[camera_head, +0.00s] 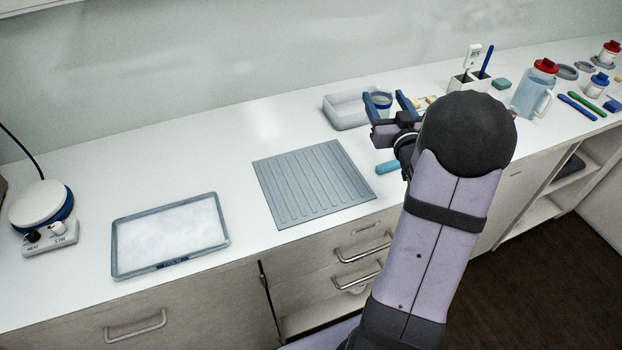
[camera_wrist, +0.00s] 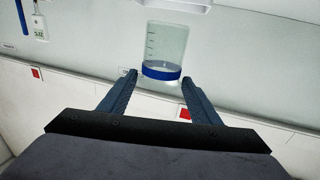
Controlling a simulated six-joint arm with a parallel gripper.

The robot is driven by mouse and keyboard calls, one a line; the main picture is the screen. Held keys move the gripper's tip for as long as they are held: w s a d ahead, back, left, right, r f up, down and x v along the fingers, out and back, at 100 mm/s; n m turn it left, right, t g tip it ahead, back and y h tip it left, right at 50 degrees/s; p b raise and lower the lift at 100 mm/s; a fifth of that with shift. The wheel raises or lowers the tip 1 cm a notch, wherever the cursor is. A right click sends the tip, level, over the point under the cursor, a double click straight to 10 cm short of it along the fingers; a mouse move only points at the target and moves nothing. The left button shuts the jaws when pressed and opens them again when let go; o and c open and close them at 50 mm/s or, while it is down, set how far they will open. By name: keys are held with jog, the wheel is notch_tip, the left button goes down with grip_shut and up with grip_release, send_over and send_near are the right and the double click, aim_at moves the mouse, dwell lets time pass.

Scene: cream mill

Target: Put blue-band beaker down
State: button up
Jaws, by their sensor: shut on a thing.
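The blue-band beaker (camera_head: 382,99) is clear, with a blue ring around it. My gripper (camera_head: 387,104) has its two dark blue fingers on either side of it and is shut on it. In the wrist view the beaker (camera_wrist: 165,45) stands between the tips of my gripper (camera_wrist: 159,79), with its blue band near the fingertips and graduation marks on its wall. It looks roughly upright. In the head view my fingers hide part of it, and I cannot tell whether its base touches the counter.
A grey ribbed mat (camera_head: 313,183) lies left of my arm, then a blue-rimmed tray (camera_head: 169,237) and a hot plate (camera_head: 41,205). A red-lidded jug (camera_head: 533,92) stands right. Bare counter separates mat and tray.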

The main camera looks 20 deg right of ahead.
jog(key=s+a+n+g+y, duration=0.1)
jog(key=s+a+n+y, duration=0.1)
jog(key=a+n+y, duration=0.5)
jog(key=s+a+y, duration=0.2)
jog(key=a+y, duration=0.2)
jog(key=a, duration=0.8)
jog(key=shift+s+d+f, duration=0.1)
jog(key=shift+f, duration=4.7)
jog(key=shift+f, duration=0.1)
jog(key=shift+f, duration=0.15)
jog(key=o, duration=1)
jog(key=shift+o, duration=0.2)
